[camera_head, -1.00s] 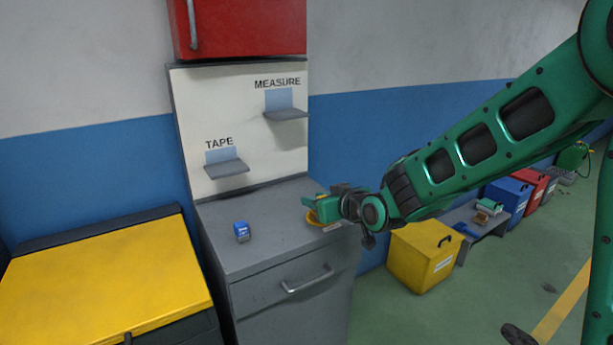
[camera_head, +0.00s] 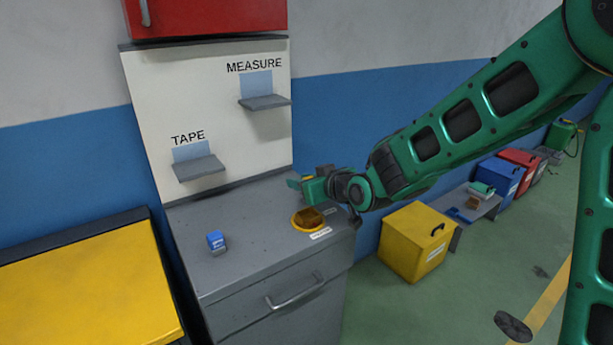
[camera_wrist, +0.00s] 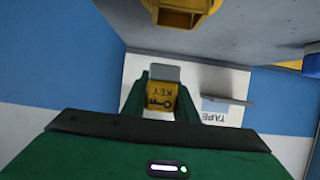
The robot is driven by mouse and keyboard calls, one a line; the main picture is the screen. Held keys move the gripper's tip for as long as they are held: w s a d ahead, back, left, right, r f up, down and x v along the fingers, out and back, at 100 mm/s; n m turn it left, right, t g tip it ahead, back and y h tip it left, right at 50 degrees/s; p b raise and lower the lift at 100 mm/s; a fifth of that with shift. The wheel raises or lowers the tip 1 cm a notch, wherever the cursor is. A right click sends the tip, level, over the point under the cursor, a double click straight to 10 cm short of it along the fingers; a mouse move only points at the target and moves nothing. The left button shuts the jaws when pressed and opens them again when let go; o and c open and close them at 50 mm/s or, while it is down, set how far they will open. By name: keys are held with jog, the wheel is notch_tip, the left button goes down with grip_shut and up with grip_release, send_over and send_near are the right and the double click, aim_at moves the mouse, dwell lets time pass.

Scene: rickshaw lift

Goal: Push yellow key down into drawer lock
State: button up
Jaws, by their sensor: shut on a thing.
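The yellow key (camera_wrist: 161,92), a block with a key symbol and the word KEY, shows between my fingers in the wrist view, with a grey end piece on it. My gripper (camera_head: 305,185) is shut on the key, above the grey drawer cabinet (camera_head: 225,275). The lock is a yellow ring (camera_head: 307,220) around a brown-looking opening in the cabinet top, near its right edge. My gripper appears just above the ring in the head view, with the ring uncovered. The yellow ring also shows at the wrist view's top edge (camera_wrist: 188,8), apart from the key.
A small blue box (camera_head: 216,242) stands on the cabinet top at left. A back panel carries the TAPE shelf (camera_head: 199,168) and MEASURE shelf (camera_head: 265,102). A red cabinet (camera_head: 215,15) is above. A yellow box (camera_head: 410,245) stands on the floor at right.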

jog(key=shift+a+f, duration=0.2)
jog(key=shift+f, duration=1.8)
jog(key=shift+s+r, duration=0.1)
jog(key=shift+s, duration=0.15)
jog(key=shift+f, duration=1.55)
dwell(1.2)
